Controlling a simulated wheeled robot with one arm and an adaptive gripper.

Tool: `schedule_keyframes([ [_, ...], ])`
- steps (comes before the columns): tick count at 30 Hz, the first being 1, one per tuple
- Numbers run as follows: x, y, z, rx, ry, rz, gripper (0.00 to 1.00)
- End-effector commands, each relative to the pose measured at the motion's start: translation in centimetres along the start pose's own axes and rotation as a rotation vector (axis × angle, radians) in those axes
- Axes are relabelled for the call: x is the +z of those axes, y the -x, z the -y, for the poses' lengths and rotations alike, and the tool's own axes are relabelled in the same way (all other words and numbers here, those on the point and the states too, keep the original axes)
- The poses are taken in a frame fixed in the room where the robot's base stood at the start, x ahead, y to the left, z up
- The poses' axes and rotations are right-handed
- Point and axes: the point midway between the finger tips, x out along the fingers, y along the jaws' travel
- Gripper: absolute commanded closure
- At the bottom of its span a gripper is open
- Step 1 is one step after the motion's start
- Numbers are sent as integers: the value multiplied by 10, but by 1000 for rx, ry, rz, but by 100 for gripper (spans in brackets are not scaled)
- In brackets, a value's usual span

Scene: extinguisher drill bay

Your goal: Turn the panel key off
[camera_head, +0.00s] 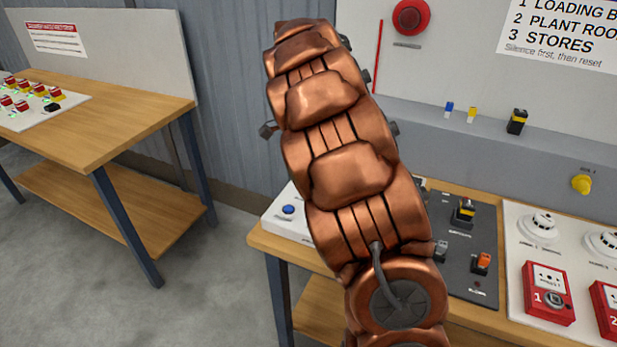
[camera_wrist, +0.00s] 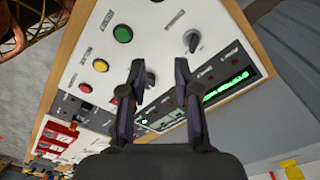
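In the wrist view, a white control panel (camera_wrist: 150,40) fills the upper middle, tilted in the picture. A small grey key-like knob (camera_wrist: 150,78) on it shows between my gripper's fingers, close to the left finger; I cannot tell whether they touch. A second dark turn knob (camera_wrist: 192,40) sits further up and right, beyond the fingertips. The labels are too small to read, so I cannot tell which is the panel key. My gripper (camera_wrist: 160,66) is open, its two dark fingers apart over the panel. In the head view my copper arm hides the gripper and most of the panel.
Green (camera_wrist: 123,33), yellow (camera_wrist: 100,65) and red buttons lie left of the fingers. A green-lit display (camera_wrist: 226,86) is to the right. In the head view, red call points (camera_head: 548,292) stand right on the bench, and another wooden table (camera_head: 120,125) is left across open floor.

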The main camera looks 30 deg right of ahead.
Motion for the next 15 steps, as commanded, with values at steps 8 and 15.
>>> schedule_keyframes([
  [8, -19, -19, 46, -3, -206, 35, 69],
  [15, -21, -27, 55, -6, -251, 47, 69],
])
